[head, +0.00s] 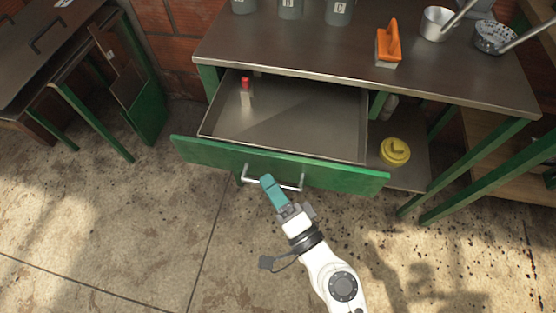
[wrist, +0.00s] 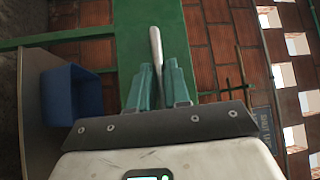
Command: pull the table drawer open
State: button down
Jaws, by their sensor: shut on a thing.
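The table drawer (head: 280,164) has a green front and stands well out from under the metal-topped table (head: 300,52). A small bottle with a red cap (head: 246,92) stands inside it near the back left. A metal bar handle (head: 252,182) runs along the drawer front. My gripper (head: 267,181) has teal fingers and is shut on this handle, near its left part. In the wrist view the handle (wrist: 156,45) runs up from between the two fingertips, in front of the green drawer front (wrist: 135,25).
A yellow lidded container (head: 395,151) sits on the lower shelf at right. An orange-handled brush (head: 389,45) and metal pots (head: 437,23) stand on the tabletop. Another green-framed table (head: 60,50) is at left. The concrete floor (head: 130,220) before the drawer is clear.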

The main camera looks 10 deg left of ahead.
jog(key=shift+s+b, duration=0.55)
jog(key=shift+s, duration=2.15)
jog(key=c, duration=1.2)
grip_release()
jog(key=shift+o, duration=0.2)
jog(key=b+v, duration=0.5)
jog(key=v, duration=0.5)
jog(key=shift+s+d, duration=0.2)
jog(key=shift+s, duration=0.1)
jog(key=shift+f, duration=0.15)
